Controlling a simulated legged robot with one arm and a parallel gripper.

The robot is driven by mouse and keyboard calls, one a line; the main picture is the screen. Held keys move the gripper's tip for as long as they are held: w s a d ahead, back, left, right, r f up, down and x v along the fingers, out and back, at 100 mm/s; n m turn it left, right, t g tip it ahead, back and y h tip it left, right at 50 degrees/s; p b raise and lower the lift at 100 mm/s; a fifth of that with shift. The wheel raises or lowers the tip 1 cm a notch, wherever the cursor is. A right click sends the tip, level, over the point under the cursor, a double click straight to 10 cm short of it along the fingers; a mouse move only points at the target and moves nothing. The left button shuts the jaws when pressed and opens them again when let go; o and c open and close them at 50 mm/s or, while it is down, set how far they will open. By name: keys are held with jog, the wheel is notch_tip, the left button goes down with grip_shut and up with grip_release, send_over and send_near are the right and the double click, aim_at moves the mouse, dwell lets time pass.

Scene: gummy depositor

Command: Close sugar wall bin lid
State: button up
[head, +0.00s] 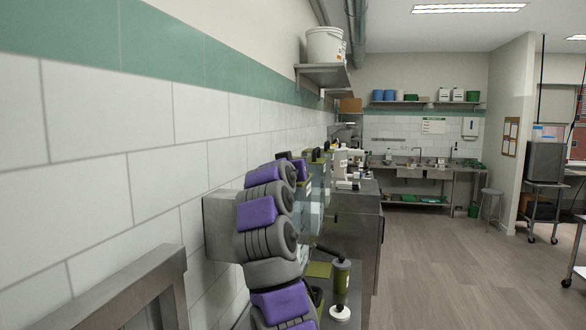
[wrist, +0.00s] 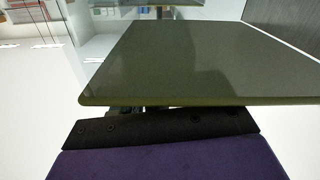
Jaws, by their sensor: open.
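A flat olive-green panel (wrist: 200,62), which looks like a bin lid, fills the middle of the wrist view. My gripper (wrist: 160,125) shows there as a black pad on a purple finger, just below the panel's near edge. Only this finger shows, and I cannot tell whether it touches the panel. My gripper is open and holds nothing that I can see. In the head view, wall bins with olive parts (head: 318,156) stand beyond my grey and purple arm, which hides much of them. I cannot read which one holds sugar.
The tiled wall (head: 150,150) runs close along the left. A shelf (head: 322,76) with a white bucket (head: 325,45) hangs above. A steel counter (head: 356,205) with bottles stands beyond the arm. An olive-and-white handled device (head: 341,285) is at the lower right.

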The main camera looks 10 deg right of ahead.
jog(key=b+v, duration=0.6)
jog(key=v, duration=1.1)
jog(key=shift+a+f, duration=0.2)
jog(key=shift+f, duration=0.05)
